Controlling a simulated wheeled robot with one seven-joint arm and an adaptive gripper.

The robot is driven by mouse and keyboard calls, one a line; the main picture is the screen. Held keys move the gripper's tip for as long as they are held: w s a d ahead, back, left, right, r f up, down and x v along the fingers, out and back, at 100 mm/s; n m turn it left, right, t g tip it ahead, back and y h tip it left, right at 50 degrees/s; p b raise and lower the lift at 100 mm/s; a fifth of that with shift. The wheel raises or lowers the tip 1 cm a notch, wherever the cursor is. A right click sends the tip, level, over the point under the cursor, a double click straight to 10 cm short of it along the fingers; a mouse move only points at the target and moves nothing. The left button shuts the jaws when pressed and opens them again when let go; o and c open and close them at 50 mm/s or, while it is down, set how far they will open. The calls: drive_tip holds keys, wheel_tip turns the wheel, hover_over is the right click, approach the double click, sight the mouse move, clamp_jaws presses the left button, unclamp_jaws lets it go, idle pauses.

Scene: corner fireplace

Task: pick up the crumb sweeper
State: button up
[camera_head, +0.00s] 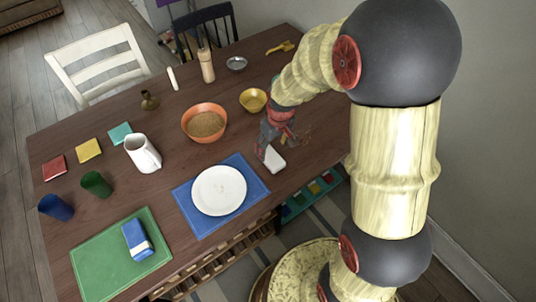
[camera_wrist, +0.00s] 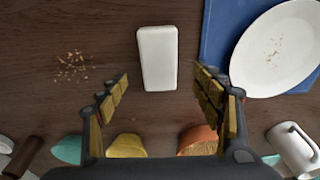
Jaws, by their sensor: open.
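A white oblong block with rounded edges, which looks like the crumb sweeper (camera_head: 274,159), lies on the dark wooden table just right of the blue placemat. In the wrist view the sweeper (camera_wrist: 157,58) lies ahead of the fingertips, centred between them, with clear gaps on both sides. My gripper (camera_head: 266,148) is open and empty, pointing down over the sweeper; its spread fingers (camera_wrist: 162,84) also show in the wrist view. I cannot tell the exact height of the fingertips above the table.
A white plate (camera_head: 219,190) sits on the blue placemat (camera_head: 257,181) beside the sweeper. Crumbs (camera_wrist: 72,67) lie on the other side. An orange bowl (camera_head: 204,122) and a yellow bowl (camera_head: 253,100) stand behind. A white pitcher (camera_head: 143,152) is further left.

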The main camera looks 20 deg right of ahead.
sight(271, 156)
drive_tip(key=shift+w+a+f+b, duration=0.15)
drive_tip(key=shift+f+b, duration=0.5)
drive_tip(key=shift+f, duration=0.65)
drive_tip(key=shift+w+d+f+b, duration=0.1)
drive_tip(key=shift+w+f+b, duration=0.15)
drive_tip(key=shift+f+b, duration=0.7)
drive_tip(key=shift+w+a+f+b, duration=0.1)
drive_tip(key=shift+w+f+b, duration=0.15)
drive_tip(key=shift+f, duration=1.4)
drive_tip(key=shift+s, duration=0.1)
drive_tip(key=shift+c, duration=1.4)
drive_tip(key=c, duration=1)
